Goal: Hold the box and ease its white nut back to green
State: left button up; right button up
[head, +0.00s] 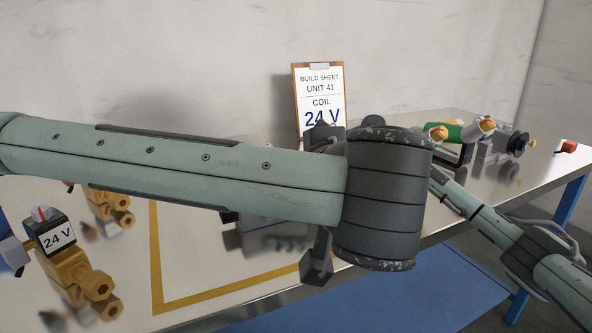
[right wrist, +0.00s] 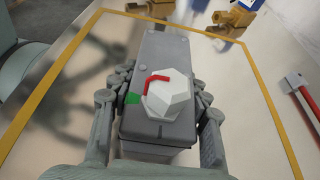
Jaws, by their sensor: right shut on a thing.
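The grey box (right wrist: 160,60) lies lengthwise in the right wrist view. Its white six-sided nut (right wrist: 170,95) stands on the near part of its top. A red pointer (right wrist: 150,80) bends round the nut's left side, and its lower end is close to a green mark (right wrist: 132,98) left of the nut. My right gripper (right wrist: 160,105) has a finger along each side of the box and is shut on it. In the head view my left arm crosses the middle and hides most of the box (head: 265,235). My left gripper is not identifiable in either view.
A yellow outline (head: 154,250) surrounds the box on the table. Brass fittings with a 24 V label (head: 57,236) stand at left. A build sheet (head: 319,95) reading 24 V stands behind. Several parts, including a green one (head: 455,132), sit at the back right.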

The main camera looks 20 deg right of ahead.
dwell(0.4)
jog(key=o, duration=1.4)
